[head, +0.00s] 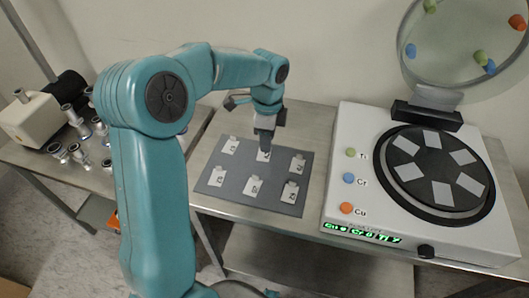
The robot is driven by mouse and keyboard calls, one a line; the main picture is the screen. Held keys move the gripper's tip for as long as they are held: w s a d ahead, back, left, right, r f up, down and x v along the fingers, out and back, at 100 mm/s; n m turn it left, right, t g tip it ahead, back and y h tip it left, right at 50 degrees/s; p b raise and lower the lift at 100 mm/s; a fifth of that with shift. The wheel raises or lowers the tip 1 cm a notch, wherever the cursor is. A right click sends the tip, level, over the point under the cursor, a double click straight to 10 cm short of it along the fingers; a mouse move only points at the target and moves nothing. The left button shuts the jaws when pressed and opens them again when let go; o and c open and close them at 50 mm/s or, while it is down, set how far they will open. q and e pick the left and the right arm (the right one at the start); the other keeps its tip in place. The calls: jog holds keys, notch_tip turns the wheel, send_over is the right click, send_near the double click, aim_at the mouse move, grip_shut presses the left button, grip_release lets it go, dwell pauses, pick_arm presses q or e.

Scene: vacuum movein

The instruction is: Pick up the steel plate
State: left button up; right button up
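Several small pale plates with dark markings lie on a dark grey mat (236,187) on the middle table; the markings are too small to read, so I cannot tell which is the steel plate. My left gripper (264,150) points down at the back middle plate (263,157) and partly hides it. I cannot tell whether the fingers touch that plate or how far apart they are. Other plates lie at the back left (230,145), back right (298,163), front left (217,176), front middle (253,186) and front right (289,191). My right gripper is out of view.
A white machine (342,190) at the right has a black round disc (418,175) bearing several grey plates, coloured buttons and a raised clear round lid (450,75). Metal fittings (70,150) and a cream device (30,120) stand on the left table. Bare tabletop surrounds the mat.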

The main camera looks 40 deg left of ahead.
pick_arm(q)
jog(key=shift+f, duration=0.65)
jog(key=shift+r, duration=0.1)
grip_shut()
